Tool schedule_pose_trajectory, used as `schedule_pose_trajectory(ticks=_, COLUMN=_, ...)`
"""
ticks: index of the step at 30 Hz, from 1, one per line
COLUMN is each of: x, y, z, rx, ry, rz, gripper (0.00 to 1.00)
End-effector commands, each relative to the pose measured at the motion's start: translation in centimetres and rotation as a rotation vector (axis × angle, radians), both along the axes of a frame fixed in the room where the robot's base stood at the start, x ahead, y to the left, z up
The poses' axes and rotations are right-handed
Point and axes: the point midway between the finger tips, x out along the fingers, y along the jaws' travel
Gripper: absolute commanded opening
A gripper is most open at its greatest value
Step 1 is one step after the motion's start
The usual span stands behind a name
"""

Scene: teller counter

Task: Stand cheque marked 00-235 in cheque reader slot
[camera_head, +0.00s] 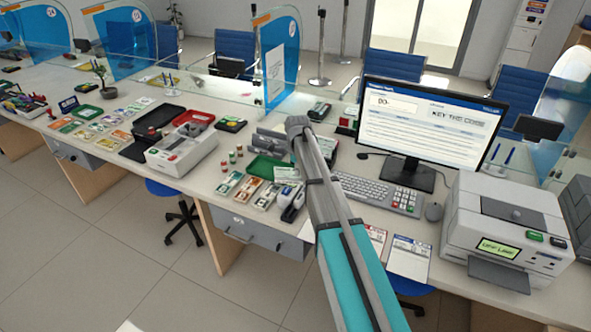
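My arm rises from the bottom middle and bends at a grey joint over the counter. A white-and-black two-part shape (291,197) shows at the arm's left edge; I cannot tell whether it is my gripper or a desk item. No finger opening is clear. A pale printed slip (286,174) lies beside the arm, partly hidden, its marking unreadable. Dark grey devices (268,140) stand behind it; I cannot tell whether one is the cheque reader. I cannot make out a cheque marked 00-235 or the reader slot.
A printer-like machine (505,228) is at right. Left of the arm are a green tray (262,168), several small note trays and a grey counting machine (180,152). Glass screens line the counter's back.

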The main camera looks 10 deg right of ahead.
Motion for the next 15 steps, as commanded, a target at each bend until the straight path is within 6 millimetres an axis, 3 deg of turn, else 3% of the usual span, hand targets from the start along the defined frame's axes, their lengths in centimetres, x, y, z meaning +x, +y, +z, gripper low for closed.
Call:
schedule_pose_trajectory(ticks=8, x=0.0, y=0.23, z=0.06, rx=0.0, ry=0.0, rz=0.055, gripper=0.0)
schedule_pose_trajectory(ticks=15, x=0.0, y=0.29, z=0.22, rx=0.0, ry=0.0, rz=0.25, gripper=0.0)
